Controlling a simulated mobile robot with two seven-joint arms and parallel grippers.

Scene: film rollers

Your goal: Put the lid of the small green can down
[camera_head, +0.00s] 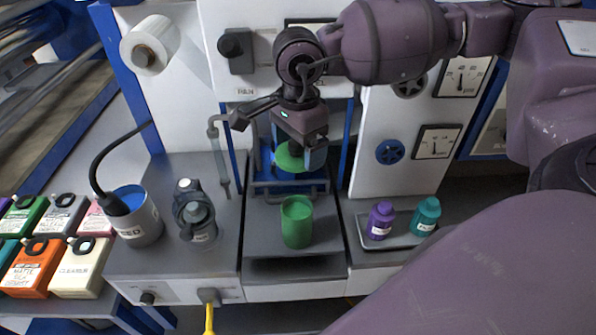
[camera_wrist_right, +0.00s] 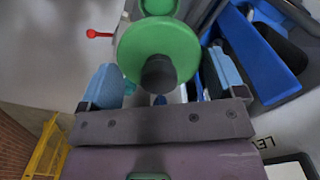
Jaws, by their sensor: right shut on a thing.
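The small green can (camera_head: 297,228) stands upright on the grey middle platform, its top uncovered. Its rim also shows at the top edge of the right wrist view (camera_wrist_right: 158,6). The green lid (camera_head: 287,160) is a round disc, held in the air above and behind the can, apart from it. In the right wrist view the lid (camera_wrist_right: 150,42) has a dark knob between my blue-padded fingers. My right gripper (camera_head: 300,153) points down and is shut on the lid, partly hiding it. My left gripper is not in view.
A purple bottle (camera_head: 381,222) and a teal bottle (camera_head: 426,216) stand on a tray at right. At left are a grey can of blue liquid (camera_head: 140,220) and a grey dispenser (camera_head: 195,212). Bare platform surrounds the green can. A blue frame (camera_head: 262,186) stands behind it.

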